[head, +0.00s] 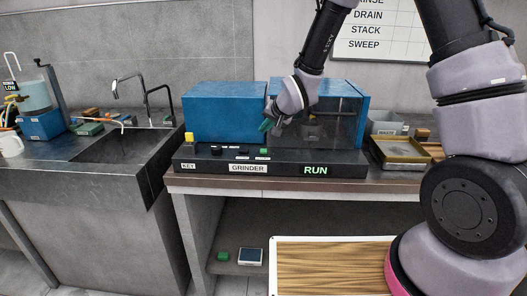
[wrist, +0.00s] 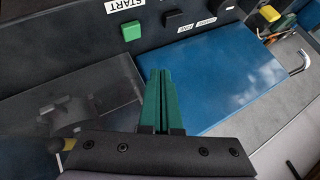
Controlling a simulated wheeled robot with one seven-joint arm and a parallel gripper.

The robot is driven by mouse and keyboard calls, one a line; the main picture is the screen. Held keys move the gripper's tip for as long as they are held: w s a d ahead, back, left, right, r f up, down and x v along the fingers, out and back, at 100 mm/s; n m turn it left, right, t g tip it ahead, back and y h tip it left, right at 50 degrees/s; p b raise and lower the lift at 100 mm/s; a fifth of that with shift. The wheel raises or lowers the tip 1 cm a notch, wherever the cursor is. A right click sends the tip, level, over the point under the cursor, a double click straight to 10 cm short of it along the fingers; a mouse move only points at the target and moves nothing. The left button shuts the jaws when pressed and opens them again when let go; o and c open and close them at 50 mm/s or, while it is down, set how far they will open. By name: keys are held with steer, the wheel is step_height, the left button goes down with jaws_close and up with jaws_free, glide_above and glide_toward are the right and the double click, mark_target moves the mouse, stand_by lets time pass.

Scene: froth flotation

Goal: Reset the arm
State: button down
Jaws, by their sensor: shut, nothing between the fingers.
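My gripper (head: 268,126) is in front of the grinder (head: 225,112), a blue box unit with a dark clear front on its right part. In the wrist view my gripper (wrist: 157,72) shows two green fingers held together, with nothing between them. The grinder's blue panel (wrist: 225,78) lies beside the fingers, and a green button (wrist: 131,31) by a START label is beyond their tips. In the head view the lit sign on the grinder's front reads RUN. My arm reaches in from the upper right and hides part of the grinder.
Gold-coloured trays (head: 400,152) sit right of the grinder. A wooden-topped board (head: 330,265) is low in front. A wall sign (head: 385,30) lists RINSE, DRAIN, STACK, SWEEP.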

steer(key=s+d+r+h, duration=0.1)
steer(key=s+d+r, duration=0.2)
steer(key=d+r, duration=0.3)
steer(key=s+d+r+m+h, duration=0.1)
steer(key=s+d+r, duration=0.1)
steer(key=d+r, duration=0.45)
steer(key=s+d+r+h, duration=0.1)
steer(key=s+d+r, duration=0.2)
steer(key=d+r, duration=0.35)
steer(key=s+d+r, duration=0.3)
steer(key=s, duration=0.6)
steer(key=s+d+r, duration=0.4)
steer(key=s, duration=0.5)
steer(key=shift+d+r+m, duration=0.15)
steer(key=shift+d+m, duration=0.15)
steer(key=shift+m, duration=0.1)
steer(key=shift+w, duration=0.1)
stand_by(3.8)
